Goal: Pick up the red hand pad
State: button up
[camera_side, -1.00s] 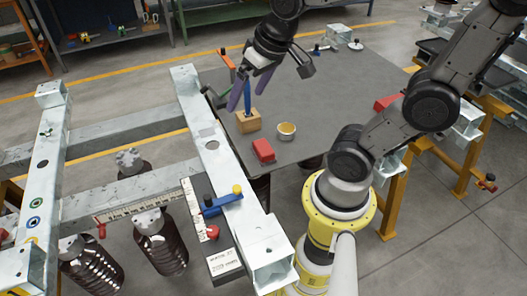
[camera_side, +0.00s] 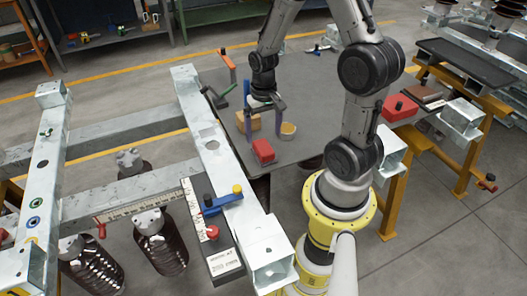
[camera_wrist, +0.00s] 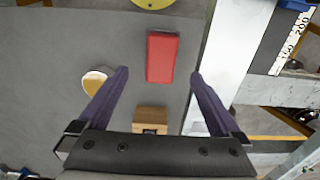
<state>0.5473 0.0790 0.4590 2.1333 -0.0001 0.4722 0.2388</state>
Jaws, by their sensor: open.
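A plain red block (camera_side: 263,151), which fits the red hand pad, lies flat on the grey table near its front edge. In the wrist view the red block (camera_wrist: 161,58) lies ahead of and between my fingertips, nearly in line with them. My gripper (camera_side: 264,131) points down above the table just behind the block. Its two purple fingers (camera_wrist: 159,76) are spread apart with nothing between them. I cannot tell the exact height over the block. Another red piece with a black knob (camera_side: 399,107) sits on the right, beside my arm.
A wooden block (camera_wrist: 150,119) and a round tin (camera_side: 288,130) stand close to the gripper. A galvanized beam (camera_side: 208,140) runs along the table's left side. An orange-handled clamp (camera_side: 228,66) stands at the left edge.

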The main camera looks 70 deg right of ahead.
aim_at(263, 147)
jog(key=shift+a+f, duration=0.1)
jog(key=shift+f, duration=3.3)
jog(key=shift+c, duration=0.2)
jog(key=c, duration=1.5)
jog(key=shift+r, duration=0.5)
notch_tip(263, 147, up, 3)
jog(key=shift+s+f, duration=0.1)
jog(key=shift+f, duration=0.05)
jog(key=s+a+r, duration=0.2)
jog(key=s+r, duration=0.1)
jog(key=s, duration=0.1)
jog(key=s+a+r, duration=0.3)
jog(key=s, duration=0.1)
jog(key=s+a+r, duration=0.2)
jog(key=s+r, duration=0.1)
jog(key=s, duration=0.1)
jog(key=shift+a+r, duration=0.15)
